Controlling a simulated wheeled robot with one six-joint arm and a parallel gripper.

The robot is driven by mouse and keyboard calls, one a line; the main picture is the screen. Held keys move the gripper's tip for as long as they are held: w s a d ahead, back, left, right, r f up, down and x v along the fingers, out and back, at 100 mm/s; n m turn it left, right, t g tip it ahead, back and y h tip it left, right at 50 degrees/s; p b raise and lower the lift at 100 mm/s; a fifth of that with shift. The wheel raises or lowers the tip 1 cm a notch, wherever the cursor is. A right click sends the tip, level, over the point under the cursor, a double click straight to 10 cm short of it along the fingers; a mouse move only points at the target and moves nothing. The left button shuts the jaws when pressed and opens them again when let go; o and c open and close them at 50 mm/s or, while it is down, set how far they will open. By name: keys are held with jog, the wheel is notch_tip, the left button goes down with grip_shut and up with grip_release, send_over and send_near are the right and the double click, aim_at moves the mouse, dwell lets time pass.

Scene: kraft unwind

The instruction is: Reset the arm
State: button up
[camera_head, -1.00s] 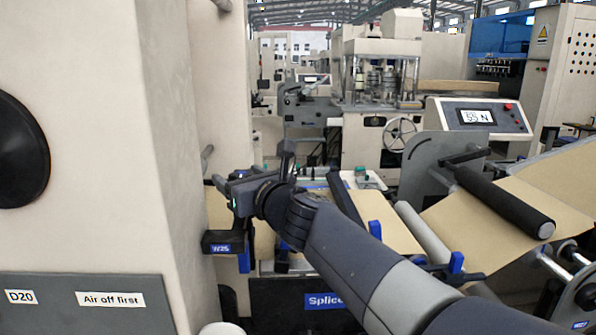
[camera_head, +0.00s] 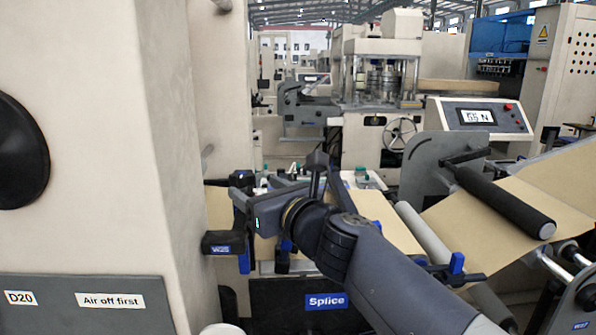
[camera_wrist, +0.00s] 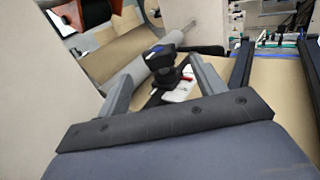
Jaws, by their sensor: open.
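My gripper (camera_head: 238,192) reaches left at the end of my dark arm, beside the beige column and above the splice table. In the wrist view my gripper (camera_wrist: 158,70) has its two grey fingers spread apart. A black knob with a blue top (camera_wrist: 160,58) shows between the fingers, with a small white and red piece (camera_wrist: 182,90) close by. I cannot tell how far the knob is from the fingers, but nothing appears gripped. In the head view the fingertips are small and partly lost against dark clamp parts.
A beige column (camera_head: 170,120) stands close on the left. A black clamp block (camera_head: 222,243) juts from it below my gripper. The blue-labelled splice front (camera_head: 326,301) lies below my arm. Brown kraft web (camera_head: 490,235) and a black roller (camera_head: 505,205) are at right.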

aim_at(240, 173)
jog(key=x, duration=0.6)
jog(key=shift+w+a, duration=0.25)
jog(key=shift+w, duration=0.05)
jog(key=shift+w+a+r+p, duration=0.1)
jog(key=shift+w+r+p, duration=0.15)
jog(key=shift+p, duration=0.15)
jog(key=shift+s+n+g+y+p, duration=0.1)
jog(key=shift+n+g+y+p, duration=0.5)
jog(key=shift+y+p, duration=0.1)
jog(key=n+g+y+p, duration=0.4)
jog(key=g+p, duration=0.1)
jog(key=shift+s+g, duration=0.1)
jog(key=shift+g, duration=0.2)
jog(key=n+g+y+p, duration=0.1)
jog(key=n+g, duration=0.1)
jog(key=g, duration=0.1)
jog(key=n+g+p, duration=0.1)
jog(key=n+g, duration=0.2)
jog(key=g, duration=0.1)
jog(key=shift+s+a+f+g+y, duration=0.1)
jog(key=shift+f+g+y, duration=0.1)
jog(key=shift+g+y, duration=0.15)
jog(key=d+b, duration=0.1)
jog(key=d, duration=0.7)
jog(key=shift+n, duration=0.3)
jog(key=shift+s+g, duration=0.1)
jog(key=shift+g, duration=0.15)
